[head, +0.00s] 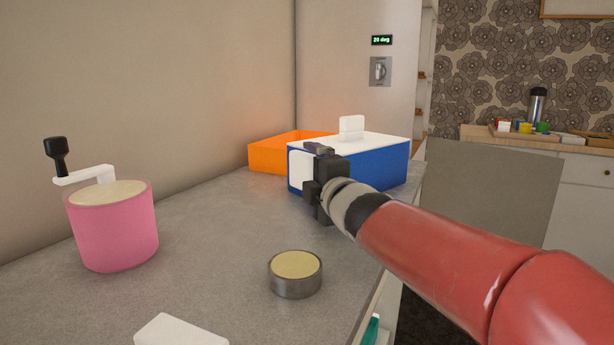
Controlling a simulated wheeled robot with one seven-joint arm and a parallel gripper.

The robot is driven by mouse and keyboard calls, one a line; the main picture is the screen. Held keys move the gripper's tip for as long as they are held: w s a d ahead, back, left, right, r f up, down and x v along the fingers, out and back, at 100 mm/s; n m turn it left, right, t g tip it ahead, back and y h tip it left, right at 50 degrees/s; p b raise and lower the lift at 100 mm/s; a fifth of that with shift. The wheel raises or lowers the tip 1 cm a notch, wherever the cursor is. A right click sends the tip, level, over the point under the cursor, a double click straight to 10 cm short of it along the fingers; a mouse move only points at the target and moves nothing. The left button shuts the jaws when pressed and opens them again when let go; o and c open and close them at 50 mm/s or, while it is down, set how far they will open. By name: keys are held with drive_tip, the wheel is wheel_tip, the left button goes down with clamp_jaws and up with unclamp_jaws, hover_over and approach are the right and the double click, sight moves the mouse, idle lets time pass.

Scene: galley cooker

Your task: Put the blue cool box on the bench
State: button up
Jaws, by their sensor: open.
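The blue cool box (382,168) has a white lid with an upright white handle (351,128) and a white panel on its left end. It appears to rest on the grey bench (215,240), near the far end. My gripper (313,183) is open at the box's near left side, with its dark jaws overlapping the box in the head view. I cannot tell whether the jaws touch the box. My gripper and wrist hide part of the box's front and lower edge.
An orange open box (272,155) stands just behind the cool box. A pink tub with a crank (113,228), a round metal tin (295,274) and a white block (180,331) are on the nearer bench. A grey panel (490,190) stands right of the bench.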

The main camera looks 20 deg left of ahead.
drive_tip(key=v, duration=0.8)
drive_tip(key=shift+s+d, duration=0.35)
